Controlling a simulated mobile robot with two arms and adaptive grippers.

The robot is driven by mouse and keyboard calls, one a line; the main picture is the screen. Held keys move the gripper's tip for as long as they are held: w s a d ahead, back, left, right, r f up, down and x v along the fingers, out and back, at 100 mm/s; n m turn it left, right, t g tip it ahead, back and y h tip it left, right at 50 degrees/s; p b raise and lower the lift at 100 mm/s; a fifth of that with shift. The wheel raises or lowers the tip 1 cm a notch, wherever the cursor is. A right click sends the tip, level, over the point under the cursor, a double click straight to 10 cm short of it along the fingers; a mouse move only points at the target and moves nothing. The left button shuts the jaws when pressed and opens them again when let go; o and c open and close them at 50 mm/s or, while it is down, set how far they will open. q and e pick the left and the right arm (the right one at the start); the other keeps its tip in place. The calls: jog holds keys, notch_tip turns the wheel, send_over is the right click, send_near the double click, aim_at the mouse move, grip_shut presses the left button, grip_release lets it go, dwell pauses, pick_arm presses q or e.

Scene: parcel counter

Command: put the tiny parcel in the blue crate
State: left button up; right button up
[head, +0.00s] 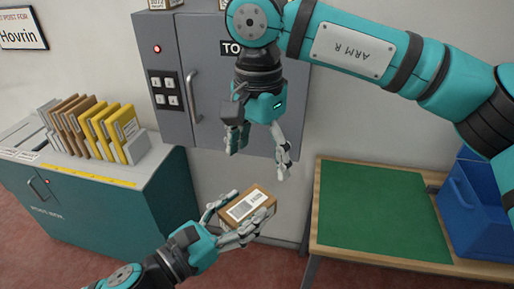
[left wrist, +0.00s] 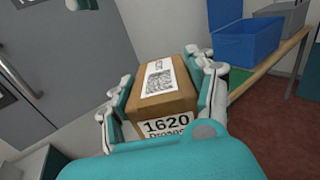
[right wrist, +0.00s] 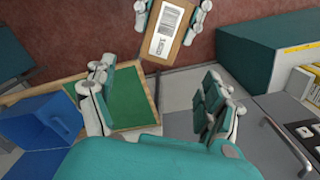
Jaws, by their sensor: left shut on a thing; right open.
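The tiny parcel, a small brown box with white labels (head: 249,205), is held off the floor in front of the grey cabinet. It also shows in the left wrist view (left wrist: 168,97), with "1620" on its near face, and in the right wrist view (right wrist: 167,32). My left gripper (head: 231,212) is shut on it, with fingers on both sides. My right gripper (head: 258,145) is open and empty, above the parcel and pointing down. The blue crate (head: 470,210) stands at the right end of the table, partly behind my right arm; it shows in the left wrist view (left wrist: 250,42).
The wooden table (head: 395,262) carries a green mat (head: 375,212) with nothing on it. A grey cabinet (head: 190,75) with a handle stands behind my grippers. A teal counter (head: 110,215) at left holds several upright envelopes (head: 92,128).

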aim_at(258, 195)
notch_tip(258, 195, down, 11)
dwell(0.4)
jog(key=c, duration=1.3)
pick_arm(q)
jog(key=o, duration=1.4)
pick_arm(e)
jog(key=shift+c, duration=0.5)
